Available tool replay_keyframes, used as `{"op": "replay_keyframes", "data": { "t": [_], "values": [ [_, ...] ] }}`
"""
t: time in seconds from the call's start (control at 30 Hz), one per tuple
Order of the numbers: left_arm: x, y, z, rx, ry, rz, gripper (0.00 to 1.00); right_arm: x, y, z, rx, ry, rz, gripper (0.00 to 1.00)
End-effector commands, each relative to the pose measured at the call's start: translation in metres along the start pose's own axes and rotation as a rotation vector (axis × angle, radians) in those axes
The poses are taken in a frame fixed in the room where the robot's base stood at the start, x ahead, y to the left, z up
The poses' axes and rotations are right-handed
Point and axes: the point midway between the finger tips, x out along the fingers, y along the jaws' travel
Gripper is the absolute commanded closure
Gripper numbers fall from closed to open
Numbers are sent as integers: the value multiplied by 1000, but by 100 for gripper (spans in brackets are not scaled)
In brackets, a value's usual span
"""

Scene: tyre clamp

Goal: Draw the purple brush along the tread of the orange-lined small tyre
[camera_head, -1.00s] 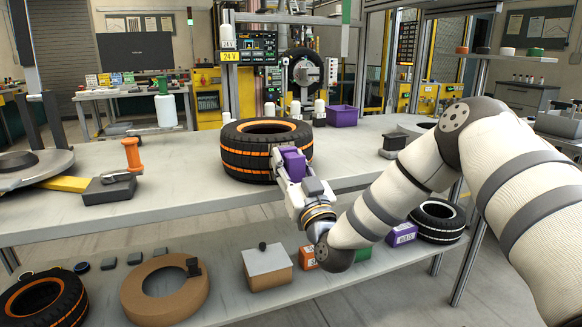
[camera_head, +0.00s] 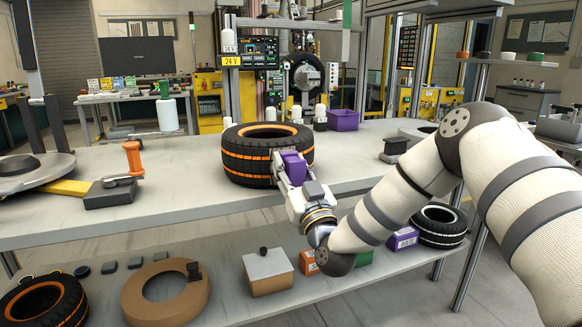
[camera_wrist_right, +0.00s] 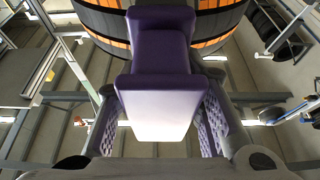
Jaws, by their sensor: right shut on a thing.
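The orange-lined small tyre (camera_head: 247,163) lies flat on the bench, with orange bands round its black tread. My right gripper (camera_head: 287,170) is shut on the purple brush (camera_head: 293,164) at the tyre's right front side. In the right wrist view the brush (camera_wrist_right: 162,55) sits between the fingers of my right gripper (camera_wrist_right: 165,125), its far end in front of the tread of the tyre (camera_wrist_right: 105,25). Whether the brush touches the tread cannot be told. My left gripper is not in view.
An orange-handled clamp (camera_head: 133,160) with a dark base stands on the bench at left. A purple bin (camera_head: 343,120) and a dark block (camera_head: 396,147) are behind and right. The lower shelf (camera_head: 225,285) holds another orange-lined tyre (camera_head: 45,301), a brown ring (camera_head: 165,296) and boxes.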

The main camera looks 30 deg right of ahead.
Motion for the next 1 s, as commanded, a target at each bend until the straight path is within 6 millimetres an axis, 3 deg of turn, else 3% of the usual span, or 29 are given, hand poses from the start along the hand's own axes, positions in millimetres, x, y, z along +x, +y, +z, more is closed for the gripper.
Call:
{"op": "replay_keyframes", "data": {
  "t": [0.63, 1.0],
  "values": [
    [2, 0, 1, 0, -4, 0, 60, 6, 0, 1, 1, 2, 0, 97],
    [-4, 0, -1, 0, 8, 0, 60, 5, 11, 1, 1, 3, 0, 97]
  ]
}}
